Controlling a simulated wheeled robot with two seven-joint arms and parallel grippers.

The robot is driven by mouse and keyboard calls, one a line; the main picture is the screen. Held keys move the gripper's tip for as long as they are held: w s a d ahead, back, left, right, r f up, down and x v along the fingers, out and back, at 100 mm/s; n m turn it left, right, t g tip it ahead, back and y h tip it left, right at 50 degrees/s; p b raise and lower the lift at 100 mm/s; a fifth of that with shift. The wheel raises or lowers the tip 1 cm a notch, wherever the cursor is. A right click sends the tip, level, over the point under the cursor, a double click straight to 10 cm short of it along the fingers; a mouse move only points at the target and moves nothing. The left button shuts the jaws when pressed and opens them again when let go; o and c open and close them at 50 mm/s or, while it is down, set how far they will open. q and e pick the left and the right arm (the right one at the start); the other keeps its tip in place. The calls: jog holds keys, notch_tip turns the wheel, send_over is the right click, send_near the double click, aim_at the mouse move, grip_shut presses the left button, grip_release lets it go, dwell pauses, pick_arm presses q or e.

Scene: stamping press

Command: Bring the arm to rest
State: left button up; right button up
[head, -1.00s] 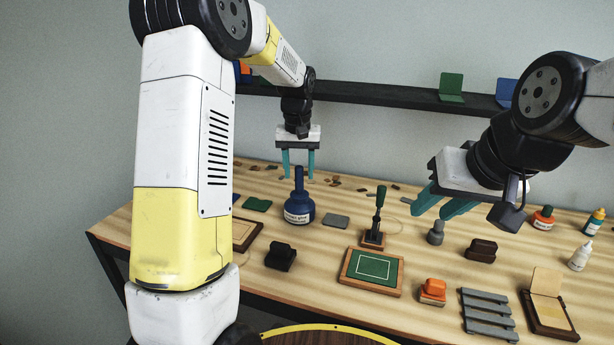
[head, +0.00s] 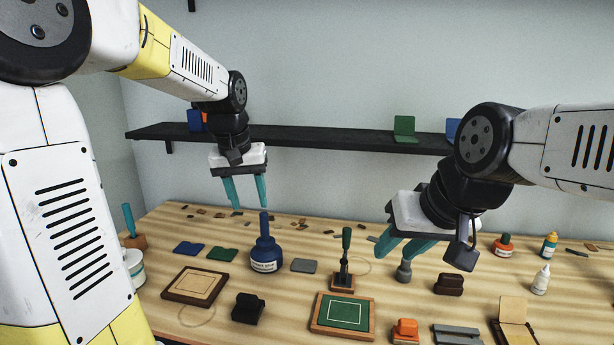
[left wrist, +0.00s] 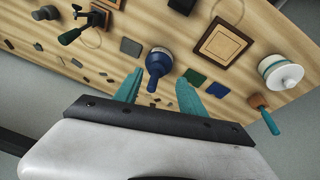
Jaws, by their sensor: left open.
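My left gripper (head: 246,193) hangs open and empty above the back of the table, up and left of the blue bottle (head: 265,253). In the left wrist view my left gripper (left wrist: 158,88) shows its two teal fingers apart, with the blue bottle (left wrist: 158,63) seen between and beyond them. My right gripper (head: 397,252) is at the right, above the table near the grey knobbed piece (head: 404,271). Its teal fingers look apart, with nothing seen between them.
The wooden table (head: 215,325) holds a green framed board (head: 342,314), a dark-handled stamp (head: 345,260), a tan framed board (head: 195,285), an orange stamp (head: 404,331) and small bottles. A dark shelf (head: 300,138) runs along the wall behind. Small scraps lie at the table's back.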

pick_arm(q)
jog(key=s+t+h, duration=0.1)
jog(key=s+t, duration=0.2)
jog(key=s, duration=1.6)
jog(key=shift+s+r+m, duration=0.15)
jog(key=shift+r+m, duration=0.05)
jog(key=shift+m, duration=0.2)
jog(key=shift+a, duration=0.1)
jog(key=shift+c, duration=1.3)
